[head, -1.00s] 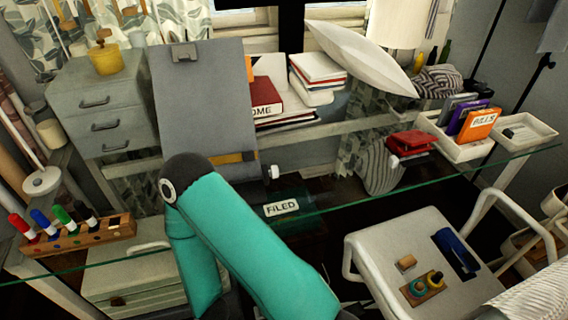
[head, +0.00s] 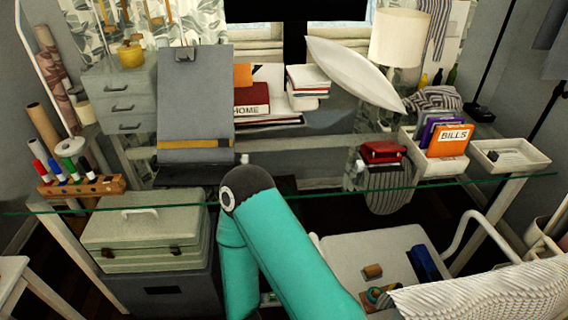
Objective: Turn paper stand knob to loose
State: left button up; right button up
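The paper stand (head: 194,100) is a tall grey board with a dark clip at its top and a yellow-brown strip across its lower part. It stands upright, leaning back slightly, on the glass desk at the left of centre. A small white knob (head: 244,159) shows at its lower right side; its setting is too small to read. One teal arm of mine rises from the bottom, its dark elbow just below the knob in the picture and its lower links folding down. Neither gripper is in view.
A wooden marker holder (head: 82,186) stands at the desk's left front. A red stapler-like object (head: 382,152), a white file tray (head: 441,163) and a shallow tray (head: 510,157) are at the right. A white chair (head: 385,262) stands in front. The glass between stand and red object is mostly clear.

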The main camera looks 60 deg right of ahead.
aim_at(245, 160)
jog(key=z, duration=1.9)
jog(key=k, duration=0.1)
jog(key=u, duration=0.8)
